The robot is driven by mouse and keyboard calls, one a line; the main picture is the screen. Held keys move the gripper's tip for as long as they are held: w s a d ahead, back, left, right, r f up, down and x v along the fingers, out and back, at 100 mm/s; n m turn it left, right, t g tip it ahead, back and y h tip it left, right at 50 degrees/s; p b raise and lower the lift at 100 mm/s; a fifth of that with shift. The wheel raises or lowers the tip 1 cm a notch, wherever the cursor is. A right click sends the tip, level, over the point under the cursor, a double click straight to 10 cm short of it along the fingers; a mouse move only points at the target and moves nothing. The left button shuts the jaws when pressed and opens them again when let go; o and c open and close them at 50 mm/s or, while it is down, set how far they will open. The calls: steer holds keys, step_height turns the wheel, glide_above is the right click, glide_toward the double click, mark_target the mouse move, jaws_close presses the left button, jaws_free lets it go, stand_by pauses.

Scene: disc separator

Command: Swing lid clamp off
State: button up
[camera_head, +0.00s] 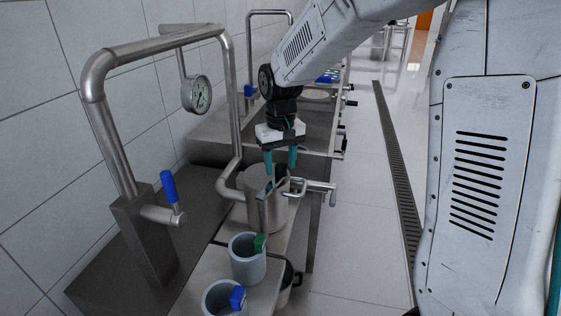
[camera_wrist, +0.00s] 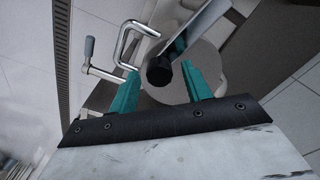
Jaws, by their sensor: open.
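The steel separator drum (camera_head: 254,181) stands on the bench below my gripper (camera_head: 281,168). In the wrist view its round grey lid (camera_wrist: 205,62) lies beneath the fingers. A flat steel bar, which looks like the lid clamp (camera_wrist: 203,22), reaches over the lid and ends in a dark round knob (camera_wrist: 159,71). My gripper's teal fingers are open and pointing down, one on each side of the knob in the wrist view. I cannot tell whether either finger touches it. In the head view the fingers partly hide the clamp and lid.
A bent handle (camera_wrist: 127,45) and a crank arm with a grey grip (camera_wrist: 88,48) stick out beside the drum. A steel pipe with a gauge (camera_head: 196,94) and blue-handled valve (camera_head: 170,187) stands left. Two grey cups (camera_head: 246,268) (camera_head: 216,302) are in front. The right floor is clear.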

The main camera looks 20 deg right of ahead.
steer(key=shift+c, duration=0.3)
jaws_close()
